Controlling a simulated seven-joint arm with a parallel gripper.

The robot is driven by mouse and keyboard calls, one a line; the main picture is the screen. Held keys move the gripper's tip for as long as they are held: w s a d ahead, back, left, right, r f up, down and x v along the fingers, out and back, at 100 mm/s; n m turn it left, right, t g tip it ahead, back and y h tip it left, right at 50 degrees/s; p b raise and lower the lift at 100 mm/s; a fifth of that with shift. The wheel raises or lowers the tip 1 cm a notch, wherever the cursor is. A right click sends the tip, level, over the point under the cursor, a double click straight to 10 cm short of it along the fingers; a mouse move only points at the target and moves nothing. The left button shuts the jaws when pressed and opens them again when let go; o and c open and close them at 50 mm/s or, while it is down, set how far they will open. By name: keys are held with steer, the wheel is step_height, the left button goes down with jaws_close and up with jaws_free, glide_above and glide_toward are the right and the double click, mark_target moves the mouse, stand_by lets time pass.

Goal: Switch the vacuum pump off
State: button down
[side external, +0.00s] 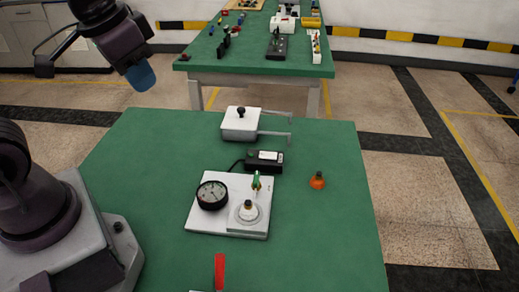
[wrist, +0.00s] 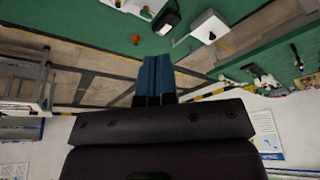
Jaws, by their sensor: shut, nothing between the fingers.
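A white board (side external: 207,226) on the near green table carries a round black dial gauge (side external: 212,195), a green-topped fitting (side external: 256,184) and a round base with a brass-coloured knob (side external: 248,211). Behind it lies a black box with a white top piece (side external: 265,158) and a dark cable. I cannot tell which part is the vacuum pump's switch. My gripper (side external: 143,78) is raised beyond the table's far left edge, well away from these things. Its blue fingers are shut and empty, and also show in the wrist view (wrist: 155,75).
A white box with a black knob and metal arms (side external: 239,128) stands at the table's back. An orange piece (side external: 317,181) sits at right, and a red upright lever (side external: 220,270) at the near edge. A second cluttered green table (side external: 250,65) stands behind. The table's left side is clear.

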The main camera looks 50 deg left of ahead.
steer(key=w+f+m+g, duration=0.3)
steer(key=w+f+m, duration=0.2)
steer(key=w, duration=0.5)
steer(key=m, duration=2.2)
glide_above(263, 153)
step_height(263, 153, down, 9)
steer(key=shift+f+g, duration=0.2)
steer(key=shift+g, duration=0.1)
steer(key=shift+s+d+f, duration=0.1)
step_height(263, 153, down, 14)
steer(key=shift+r, duration=0.1)
